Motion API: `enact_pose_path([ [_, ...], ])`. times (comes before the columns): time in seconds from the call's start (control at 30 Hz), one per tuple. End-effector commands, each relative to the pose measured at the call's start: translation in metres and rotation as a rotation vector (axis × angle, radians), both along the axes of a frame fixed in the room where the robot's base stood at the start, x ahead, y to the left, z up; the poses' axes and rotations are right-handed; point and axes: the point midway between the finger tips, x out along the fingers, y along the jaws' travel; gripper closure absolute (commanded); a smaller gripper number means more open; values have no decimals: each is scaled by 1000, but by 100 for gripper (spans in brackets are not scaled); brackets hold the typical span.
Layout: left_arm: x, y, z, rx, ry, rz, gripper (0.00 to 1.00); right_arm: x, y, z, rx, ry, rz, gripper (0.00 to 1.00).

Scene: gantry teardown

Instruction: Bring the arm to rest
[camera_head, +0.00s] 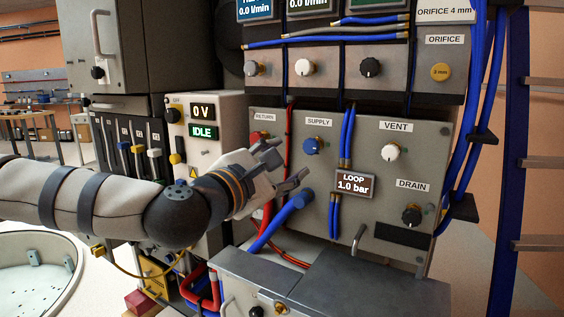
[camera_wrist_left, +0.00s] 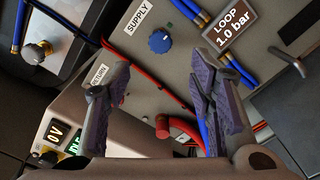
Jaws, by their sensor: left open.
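My left arm comes in from the left in the head view. My left gripper (camera_head: 283,166) is open and empty in front of the valve panel (camera_head: 270,125). In the left wrist view the two fingers of the gripper (camera_wrist_left: 160,105) stand well apart, with the panel behind them. The blue SUPPLY knob (camera_head: 311,146) lies just right of the fingertips in the head view and shows beyond them in the left wrist view (camera_wrist_left: 159,39). The red RETURN knob (camera_head: 260,137) is partly hidden behind the gripper. My right gripper is not in view.
A LOOP display (camera_head: 353,184) reads 1.0 bar. The white VENT knob (camera_head: 391,152) and black DRAIN knob (camera_head: 411,214) are to the right. A blue hose end (camera_head: 303,197) sticks out below the gripper. A grey box (camera_head: 330,285) stands below, and a round white tub (camera_head: 40,275) is lower left.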

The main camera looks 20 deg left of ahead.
Motion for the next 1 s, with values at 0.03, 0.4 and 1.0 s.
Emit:
enact_pose_path([
  [0.03,-1,0,0,0,1,1,51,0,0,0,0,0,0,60],
  [0.4,0,-1,-2,3,3,-2,51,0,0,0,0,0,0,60],
  [1.0,-277,-92,-381,1093,682,-966,51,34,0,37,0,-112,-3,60],
])
